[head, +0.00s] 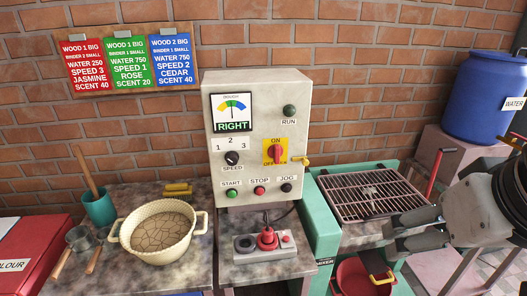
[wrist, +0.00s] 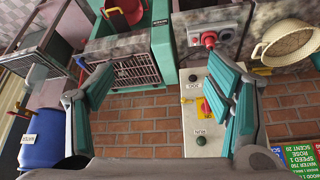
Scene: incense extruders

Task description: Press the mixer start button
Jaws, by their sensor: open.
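The grey control box (head: 256,172) stands in the middle of the head view. The green START button (head: 232,193) is at its lower left, beside the red STOP button (head: 260,190) and black JOG button (head: 287,187). My gripper (head: 388,234) is at the right, in front of the grate and well apart from the box. In the wrist view my gripper (wrist: 160,72) has its two fingers wide apart with nothing between them. The box (wrist: 192,115) shows there upside down, partly behind the right finger; I cannot make out the START button there.
A red-and-yellow ON/OFF switch (head: 274,151), speed knob (head: 232,158) and green RUN lamp (head: 289,111) are on the box. A red joystick unit (head: 267,240) sits below. A mixing bowl (head: 160,230) stands left, a grate (head: 370,190) and blue water barrel (head: 485,95) right.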

